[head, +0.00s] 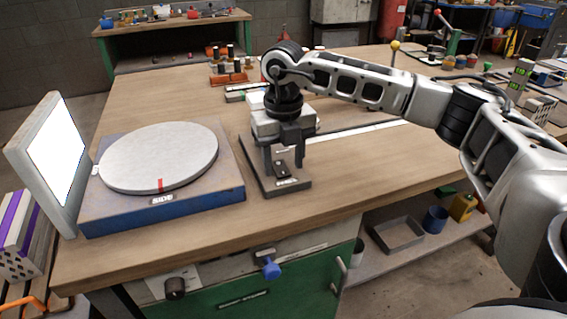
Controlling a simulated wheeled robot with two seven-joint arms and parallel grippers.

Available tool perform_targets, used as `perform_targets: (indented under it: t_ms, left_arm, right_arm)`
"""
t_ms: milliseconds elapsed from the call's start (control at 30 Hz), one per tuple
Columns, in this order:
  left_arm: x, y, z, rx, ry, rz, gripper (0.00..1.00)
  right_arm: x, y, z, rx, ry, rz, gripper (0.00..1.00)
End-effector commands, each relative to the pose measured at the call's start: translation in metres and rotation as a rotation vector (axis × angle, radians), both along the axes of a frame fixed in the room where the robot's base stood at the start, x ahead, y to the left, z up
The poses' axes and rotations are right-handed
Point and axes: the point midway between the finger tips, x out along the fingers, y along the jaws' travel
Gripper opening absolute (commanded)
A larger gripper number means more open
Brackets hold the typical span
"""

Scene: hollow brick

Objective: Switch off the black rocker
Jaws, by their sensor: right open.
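The black rocker (282,171) sits on a dark flat plate (300,184) with a small white label at its front edge, on the wooden workbench. My right gripper (284,163) points down over this plate, its two fingers apart on either side of the rocker. The fingers hold nothing. I cannot tell whether the fingertips touch the plate, or which way the rocker is tipped. My right arm comes in from the right. My left gripper is out of view.
A round grey turntable (158,155) on a blue base (165,207) stands left of the plate. A white lit panel (57,150) stands at the far left. A black knob (175,287) and a blue knob (270,268) are on the bench front. Bench right of the plate is mostly clear.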

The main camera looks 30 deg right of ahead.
Motion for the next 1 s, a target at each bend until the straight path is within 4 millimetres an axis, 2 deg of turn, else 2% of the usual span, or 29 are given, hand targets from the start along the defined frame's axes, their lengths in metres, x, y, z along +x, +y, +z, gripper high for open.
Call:
perform_targets:
  t_ms: [133, 400, 433, 567, 600, 767, 900, 1000]
  left_arm:
    - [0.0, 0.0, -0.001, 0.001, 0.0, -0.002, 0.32]
    - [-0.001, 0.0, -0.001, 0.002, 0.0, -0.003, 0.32]
    - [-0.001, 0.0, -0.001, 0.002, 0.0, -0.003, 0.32]
    - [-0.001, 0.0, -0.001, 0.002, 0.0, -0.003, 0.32]
    - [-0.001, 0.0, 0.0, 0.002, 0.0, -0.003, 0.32]
    - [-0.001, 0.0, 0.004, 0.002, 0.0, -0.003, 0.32]
    - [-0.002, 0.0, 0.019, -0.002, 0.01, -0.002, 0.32]
    - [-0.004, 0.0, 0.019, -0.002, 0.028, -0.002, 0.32]
  right_arm:
    - [0.0, 0.0, -0.008, 0.0, 0.0, 0.0, 0.49]
    - [0.0, 0.0, -0.01, 0.0, -0.001, 0.0, 0.49]
    - [0.0, 0.0, -0.01, 0.0, -0.001, 0.0, 0.44]
    - [0.0, 0.0, -0.009, 0.0, -0.001, 0.0, 0.07]
    - [0.0, 0.0, -0.009, 0.0, -0.001, 0.0, 0.04]
    - [0.001, 0.0, -0.007, 0.003, 0.014, -0.001, 0.04]
    - [0.004, 0.0, -0.002, 0.022, 0.096, -0.004, 0.04]
    - [0.006, -0.001, -0.002, 0.037, 0.164, -0.004, 0.04]
